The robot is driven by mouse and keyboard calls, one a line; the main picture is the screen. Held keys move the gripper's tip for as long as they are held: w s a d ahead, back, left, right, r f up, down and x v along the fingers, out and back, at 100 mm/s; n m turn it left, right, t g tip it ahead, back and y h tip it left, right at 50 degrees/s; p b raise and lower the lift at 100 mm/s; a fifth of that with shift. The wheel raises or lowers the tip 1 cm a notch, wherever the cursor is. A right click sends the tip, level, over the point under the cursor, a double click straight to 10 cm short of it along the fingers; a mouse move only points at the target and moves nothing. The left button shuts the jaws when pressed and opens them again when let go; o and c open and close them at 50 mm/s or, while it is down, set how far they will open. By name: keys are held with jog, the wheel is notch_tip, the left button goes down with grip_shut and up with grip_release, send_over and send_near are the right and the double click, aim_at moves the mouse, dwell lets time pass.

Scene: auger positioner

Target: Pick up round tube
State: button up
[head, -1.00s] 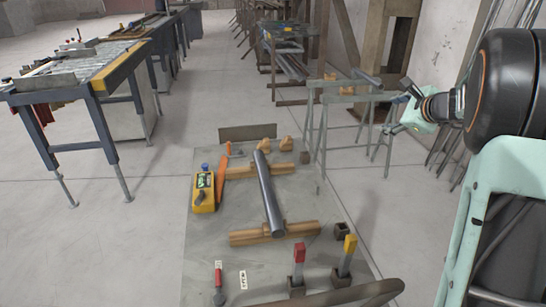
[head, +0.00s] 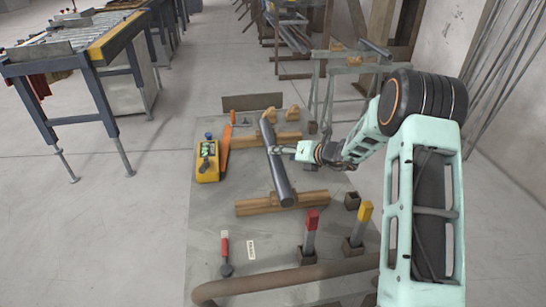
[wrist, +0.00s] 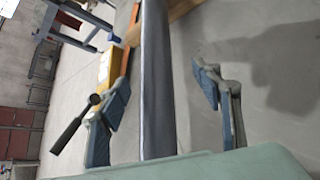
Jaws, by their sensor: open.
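The round tube (head: 281,177) is a long grey metal pipe. It lies across two wooden blocks, the near one (head: 255,205) and the far one (head: 262,141), on a grey table. My gripper (head: 272,150) is at the tube's middle, reaching in from the right. In the wrist view the tube (wrist: 157,85) runs lengthwise between the two blue finger pads of my open gripper (wrist: 162,92). Gaps show on both sides of it. Whether the fingers reach down around the tube is hard to tell.
A yellow control box (head: 207,162) stands left of the tube, with an orange piece beside it. Red (head: 310,222) and yellow (head: 359,222) handled posts and a brown pipe (head: 290,282) are at the near side. A roller conveyor (head: 75,50) stands at the left.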

jog(key=x, duration=0.5)
jog(key=shift+s+a, duration=0.2)
jog(key=shift+a, duration=0.2)
grip_shut()
jog(key=shift+r, duration=0.2)
